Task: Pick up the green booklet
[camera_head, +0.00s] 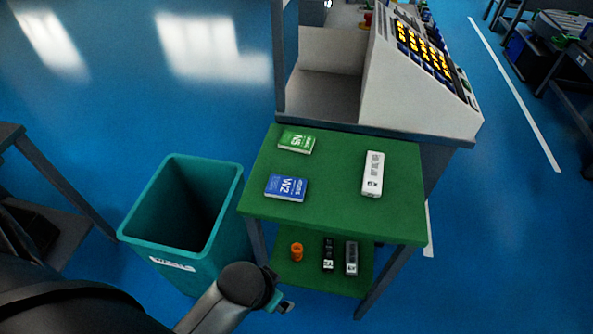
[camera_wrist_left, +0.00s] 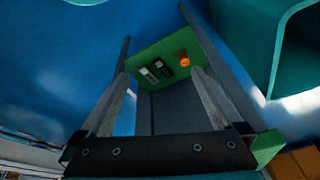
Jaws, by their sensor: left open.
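The green booklet (camera_head: 296,141), marked N5, lies flat on the green tabletop (camera_head: 330,200) near its back left corner. My left gripper (camera_head: 283,299) is low in front of the table's left side, below the tabletop and well away from the booklet. In the left wrist view the two fingers of my left gripper (camera_wrist_left: 158,88) are spread apart with nothing between them. The lower shelf shows beyond them, and the booklet is not in that view. My right gripper is not in view.
A blue booklet (camera_head: 287,187) and a white box (camera_head: 373,174) share the tabletop. The lower shelf (camera_head: 310,278) holds an orange part (camera_head: 297,252) and two small dark boxes. A teal bin (camera_head: 170,240) stands left of the table; a control console (camera_head: 425,75) stands behind.

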